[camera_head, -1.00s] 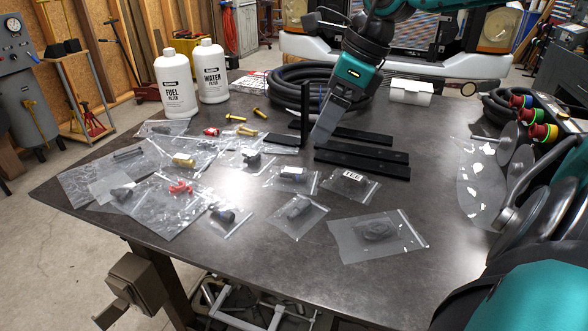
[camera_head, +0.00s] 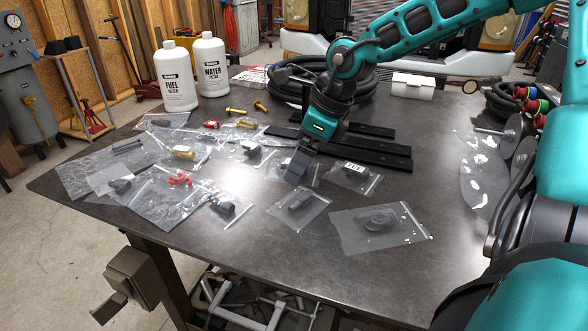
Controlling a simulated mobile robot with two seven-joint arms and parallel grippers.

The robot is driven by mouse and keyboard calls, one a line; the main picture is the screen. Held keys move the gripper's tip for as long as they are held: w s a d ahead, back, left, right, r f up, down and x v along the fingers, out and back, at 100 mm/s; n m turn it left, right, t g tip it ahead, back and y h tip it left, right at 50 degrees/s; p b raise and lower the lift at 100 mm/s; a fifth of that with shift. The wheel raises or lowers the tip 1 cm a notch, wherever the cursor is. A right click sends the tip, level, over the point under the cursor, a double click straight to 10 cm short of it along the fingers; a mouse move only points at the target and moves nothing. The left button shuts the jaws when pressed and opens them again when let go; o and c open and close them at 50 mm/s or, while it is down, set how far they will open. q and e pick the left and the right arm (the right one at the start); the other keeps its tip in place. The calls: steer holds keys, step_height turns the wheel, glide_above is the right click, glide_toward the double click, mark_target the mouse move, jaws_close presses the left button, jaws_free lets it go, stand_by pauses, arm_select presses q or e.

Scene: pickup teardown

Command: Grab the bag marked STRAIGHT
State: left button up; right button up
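Several clear zip bags with small parts lie flat on the dark table. No label that I can read says STRAIGHT. My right gripper (camera_head: 297,172) points down over a clear bag (camera_head: 312,180) near the table's middle and hides most of it, including its label. I cannot tell whether the fingers touch this bag or how far apart they are. Just right of it lies a bag with a dark fitting (camera_head: 352,178); its small white label seems to read TEE. In front lie a bag with a grey fitting (camera_head: 299,205) and a larger bag with a round part (camera_head: 378,225). My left gripper is not in view.
Black bars (camera_head: 365,150) and a coiled black hose (camera_head: 285,90) lie behind the gripper. More bags (camera_head: 110,190) crowd the left.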

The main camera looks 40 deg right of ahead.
steer(key=shift+w+a+f, duration=0.15)
steer(key=shift+w+f, duration=0.05)
steer(key=shift+f, duration=0.3)
steer(key=shift+c, duration=0.2)
steer(key=c, duration=1.1)
